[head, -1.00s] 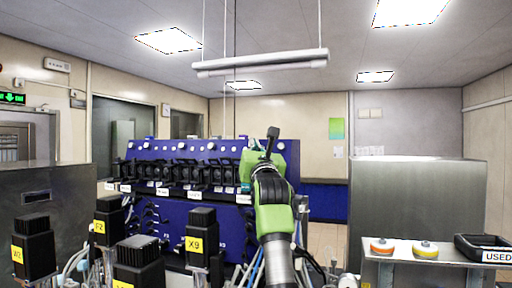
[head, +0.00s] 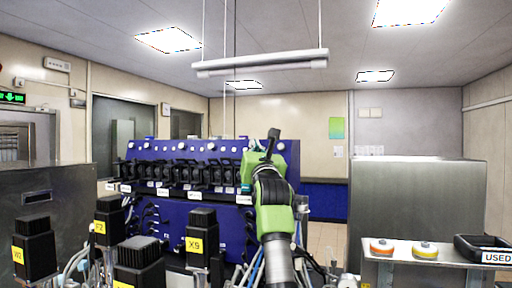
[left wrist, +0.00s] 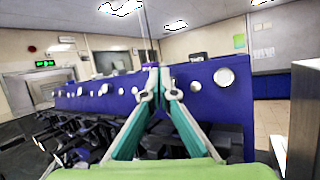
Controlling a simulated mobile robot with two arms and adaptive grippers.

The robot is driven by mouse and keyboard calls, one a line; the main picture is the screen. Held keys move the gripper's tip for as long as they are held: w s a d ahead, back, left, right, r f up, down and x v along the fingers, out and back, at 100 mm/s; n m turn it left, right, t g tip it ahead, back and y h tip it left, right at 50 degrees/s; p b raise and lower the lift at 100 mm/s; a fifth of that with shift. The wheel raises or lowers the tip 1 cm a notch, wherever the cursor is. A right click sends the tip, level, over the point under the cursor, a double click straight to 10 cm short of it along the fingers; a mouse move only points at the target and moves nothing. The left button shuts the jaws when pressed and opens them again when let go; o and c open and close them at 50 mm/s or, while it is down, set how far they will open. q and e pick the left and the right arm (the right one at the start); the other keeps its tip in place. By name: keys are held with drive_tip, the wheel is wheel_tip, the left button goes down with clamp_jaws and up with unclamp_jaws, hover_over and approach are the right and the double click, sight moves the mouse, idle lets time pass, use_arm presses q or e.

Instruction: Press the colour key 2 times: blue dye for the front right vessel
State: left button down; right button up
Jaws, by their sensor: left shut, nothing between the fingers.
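The tall blue unit (head: 180,222) stands ahead, with a row of black pump heads (head: 190,172) and white round knobs (head: 210,146) along its top. My left gripper (left wrist: 155,78) is shut and empty; its teal fingers meet at the unit's top edge in the left wrist view. A white round knob (left wrist: 224,76) lies right of the fingertips there; I cannot tell whether they touch anything. In the head view the green arm hides part of the unit's right end. Black motor heads include one labelled X9 (head: 202,232); I cannot tell which is the front right vessel. My right gripper is not in view.
At right, a grey bench (head: 390,255) carries an orange-rimmed disc (head: 381,246), a yellow-rimmed disc (head: 424,249) and a black tray (head: 482,246) marked USED. Large steel cabinets stand at left (head: 60,190) and right (head: 415,200). Tubes run low around the motor heads.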

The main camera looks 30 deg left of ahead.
use_arm(q)
drive_tip(key=shift+w+a+f, duration=0.1)
drive_tip(key=shift+w+f, duration=0.05)
drive_tip(key=shift+w, duration=0.15)
idle(0.6)
drive_tip(key=shift+s+d+r+b, duration=0.15)
drive_tip(key=shift+s+b, duration=0.2)
drive_tip(key=shift+s, duration=0.15)
drive_tip(key=shift+s+d+r+b, duration=0.15)
drive_tip(key=shift+s+b, duration=0.15)
drive_tip(key=shift+s, duration=0.15)
drive_tip(key=shift+s+b, duration=0.7)
drive_tip(key=s, duration=0.1)
drive_tip(key=s+r+b, duration=0.1)
drive_tip(key=s+d+b, duration=0.1)
drive_tip(key=shift+s+r, duration=0.15)
